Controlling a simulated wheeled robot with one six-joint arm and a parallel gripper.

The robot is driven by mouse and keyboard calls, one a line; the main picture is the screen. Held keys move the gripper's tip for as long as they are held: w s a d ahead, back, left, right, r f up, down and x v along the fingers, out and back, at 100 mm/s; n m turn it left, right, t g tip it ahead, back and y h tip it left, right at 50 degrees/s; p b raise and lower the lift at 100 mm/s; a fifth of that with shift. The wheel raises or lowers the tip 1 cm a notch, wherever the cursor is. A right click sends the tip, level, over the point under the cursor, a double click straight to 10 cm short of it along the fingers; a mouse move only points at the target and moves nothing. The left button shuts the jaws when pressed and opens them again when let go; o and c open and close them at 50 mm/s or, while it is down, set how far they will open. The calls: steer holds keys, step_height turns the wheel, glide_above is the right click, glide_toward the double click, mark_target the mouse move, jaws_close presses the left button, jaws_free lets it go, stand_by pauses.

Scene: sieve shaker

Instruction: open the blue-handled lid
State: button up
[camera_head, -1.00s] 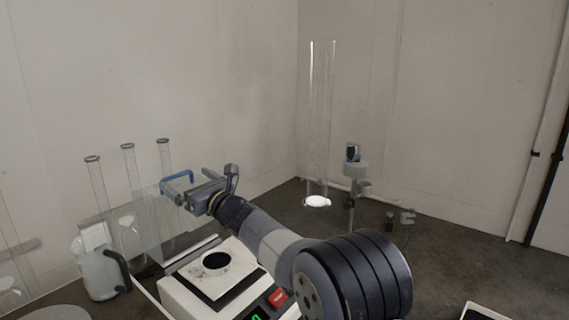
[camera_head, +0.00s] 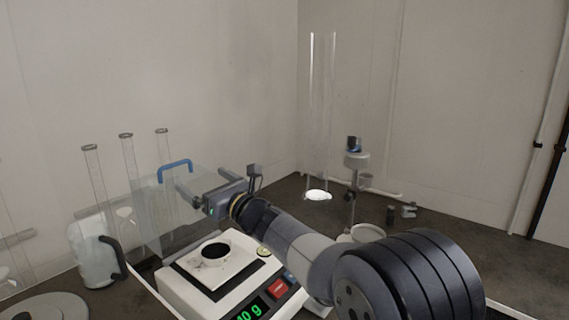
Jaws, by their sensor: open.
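The clear lid (camera_head: 152,222) stands raised and roughly upright at the back left of the white balance (camera_head: 205,285). Its blue handle (camera_head: 175,167) is at the lid's top edge. My gripper (camera_head: 186,186) is open and just right of and below the handle, with its fingers pointing left towards the lid. The fingers look empty and apart from the handle, though the exact gap in depth is hard to tell. The weighing area under the lid is uncovered, with a dark round opening (camera_head: 215,250) in a white piece on it.
A tall clear tube (camera_head: 322,110) and a stand with a blue-topped device (camera_head: 355,160) are behind to the right. The wall is close behind.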

steer(key=r+v, duration=0.1)
steer(key=v, duration=0.2)
steer(key=p, duration=0.3)
glide_toward(176, 164)
steer(key=r+x, duration=0.1)
steer(key=x, duration=0.4)
steer(key=p, duration=0.2)
steer(key=shift+w+p, duration=0.1)
steer(key=shift+p, duration=0.2)
steer(key=w+a+h+p, duration=0.1)
steer(key=p, duration=0.5)
steer(key=w+a+g+p, duration=0.1)
steer(key=a+p, duration=0.1)
steer(key=p, duration=0.4)
steer(key=shift+w+h, duration=0.1)
steer(key=shift+h, duration=0.3)
steer(key=shift+d+f, duration=0.25)
steer(key=shift+f, duration=0.05)
steer(key=b+v, duration=0.4)
steer(key=v, duration=0.6)
steer(key=shift+d, duration=0.15)
steer(key=shift+r, duration=0.2)
